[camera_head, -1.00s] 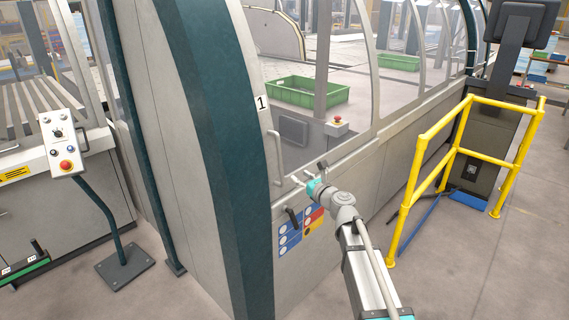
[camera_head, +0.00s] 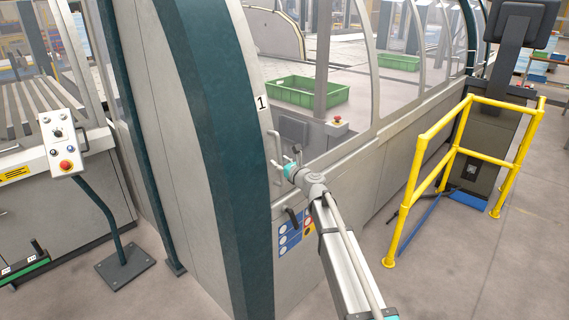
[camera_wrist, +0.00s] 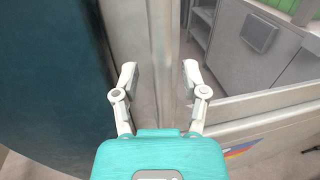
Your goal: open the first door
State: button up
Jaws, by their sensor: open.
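The first door, marked by a "1" label (camera_head: 262,103), has a curved pale frame and a clear window. Its pale vertical handle (camera_head: 277,146) stands on the frame below the label. No contact is visible.
A wide dark teal pillar (camera_head: 215,130) stands left of the door. A yellow guard rail (camera_head: 425,150) and a dark console (camera_head: 480,150) stand to the right. A control post (camera_head: 62,145) is at far left. A green crate (camera_head: 307,93) shows behind the window.

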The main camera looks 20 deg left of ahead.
jog(key=shift+a, duration=0.1)
grip_shut()
dwell(0.3)
